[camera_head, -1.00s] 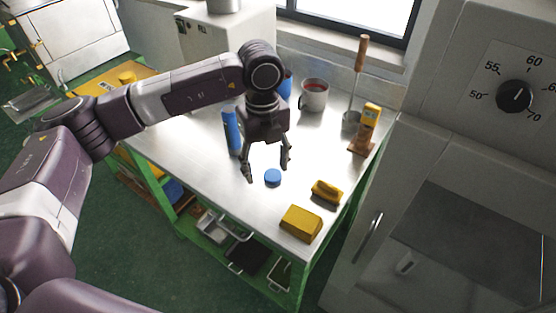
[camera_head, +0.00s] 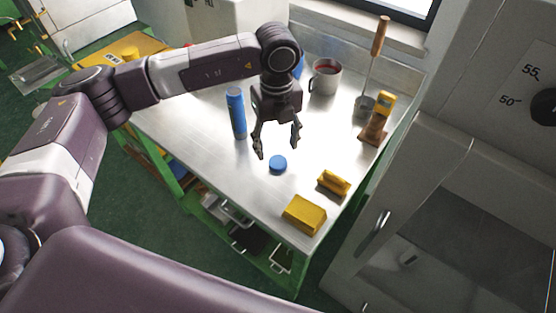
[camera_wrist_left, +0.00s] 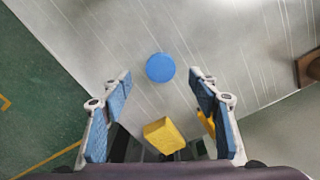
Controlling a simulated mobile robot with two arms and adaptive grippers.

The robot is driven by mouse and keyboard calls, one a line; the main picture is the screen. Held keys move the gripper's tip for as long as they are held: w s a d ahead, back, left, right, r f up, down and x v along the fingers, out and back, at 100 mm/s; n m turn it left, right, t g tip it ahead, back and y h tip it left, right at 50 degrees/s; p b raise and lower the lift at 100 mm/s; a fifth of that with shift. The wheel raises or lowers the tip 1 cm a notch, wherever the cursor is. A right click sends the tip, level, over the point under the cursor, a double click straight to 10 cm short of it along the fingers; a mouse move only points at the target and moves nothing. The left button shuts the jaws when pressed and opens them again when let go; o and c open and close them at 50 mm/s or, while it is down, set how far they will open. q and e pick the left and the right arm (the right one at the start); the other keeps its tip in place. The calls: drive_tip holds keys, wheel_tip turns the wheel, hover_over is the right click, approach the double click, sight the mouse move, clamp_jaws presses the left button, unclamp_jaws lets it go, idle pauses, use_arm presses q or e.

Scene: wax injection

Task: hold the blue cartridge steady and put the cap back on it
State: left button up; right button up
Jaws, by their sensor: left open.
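The blue cartridge (camera_head: 236,113) stands upright on the metal table, left of my left gripper in the head view. The round blue cap (camera_head: 278,164) lies flat on the table, apart from the cartridge. My left gripper (camera_head: 279,154) is open and empty, pointing down above the table near the cap. In the left wrist view the cap (camera_wrist_left: 160,67) shows ahead of and between the two spread fingers (camera_wrist_left: 160,85). The cartridge is not in the left wrist view. My right gripper is not in view.
Two yellow blocks (camera_head: 304,214) (camera_head: 333,183) lie toward the table's near right edge. A mug (camera_head: 325,77) with red content, a wooden-handled ladle (camera_head: 374,70) and a yellow device on a brown stand (camera_head: 376,121) stand at the back. A grey machine (camera_head: 440,190) stands at right.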

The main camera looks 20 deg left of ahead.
sight(278, 161)
use_arm(q)
drive_tip(key=shift+r, duration=0.1)
drive_tip(key=shift+s, duration=0.1)
wheel_tip(278, 161, down, 5)
drive_tip(key=shift+d+r+p, duration=0.15)
drive_tip(key=shift+p, duration=0.9)
drive_tip(key=shift+f, duration=0.3)
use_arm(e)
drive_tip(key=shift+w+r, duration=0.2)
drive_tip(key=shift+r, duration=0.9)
use_arm(q)
drive_tip(key=shift+c, duration=0.3)
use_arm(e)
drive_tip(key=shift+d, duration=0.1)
use_arm(q)
drive_tip(key=c, duration=0.9)
